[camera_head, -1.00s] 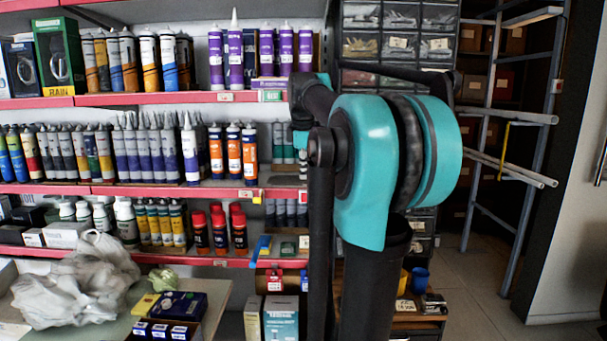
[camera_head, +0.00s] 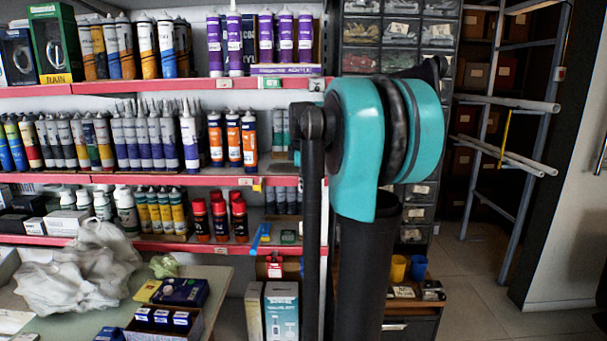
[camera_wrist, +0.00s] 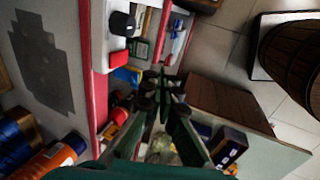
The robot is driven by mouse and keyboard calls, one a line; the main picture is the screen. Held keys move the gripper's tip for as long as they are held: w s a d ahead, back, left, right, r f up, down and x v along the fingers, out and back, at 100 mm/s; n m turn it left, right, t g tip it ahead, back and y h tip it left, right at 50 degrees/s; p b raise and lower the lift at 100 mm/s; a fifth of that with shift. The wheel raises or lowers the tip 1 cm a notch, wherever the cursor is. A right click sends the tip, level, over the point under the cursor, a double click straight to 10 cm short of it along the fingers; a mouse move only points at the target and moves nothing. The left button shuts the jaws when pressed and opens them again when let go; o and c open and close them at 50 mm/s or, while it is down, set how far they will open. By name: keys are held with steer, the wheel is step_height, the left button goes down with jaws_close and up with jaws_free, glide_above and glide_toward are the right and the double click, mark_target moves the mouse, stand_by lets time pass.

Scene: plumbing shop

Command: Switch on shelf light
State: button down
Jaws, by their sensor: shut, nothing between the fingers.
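In the head view my arm stands in front of the shelf's right end and hides my gripper. No lit lamp is clearly visible.
Shelves hold cartridges (camera_head: 161,140) and red-capped cans (camera_head: 220,218). A table with a plastic bag (camera_head: 80,275) and small boxes (camera_head: 165,318) stands at front left. A wooden barrel (camera_wrist: 292,55) shows in the wrist view. Floor (camera_head: 470,280) is clear at right.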

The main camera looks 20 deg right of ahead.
steer(key=shift+w+d+f, duration=0.25)
steer(key=shift+w, duration=0.45)
steer(key=shift+w+d+f, duration=0.25)
steer(key=shift+w, duration=0.4)
steer(key=shift+w+d+f, duration=0.25)
steer(key=shift+w, duration=0.45)
steer(key=shift+w+d+f, duration=0.1)
steer(key=shift+w, duration=0.15)
steer(key=shift+r, duration=0.8)
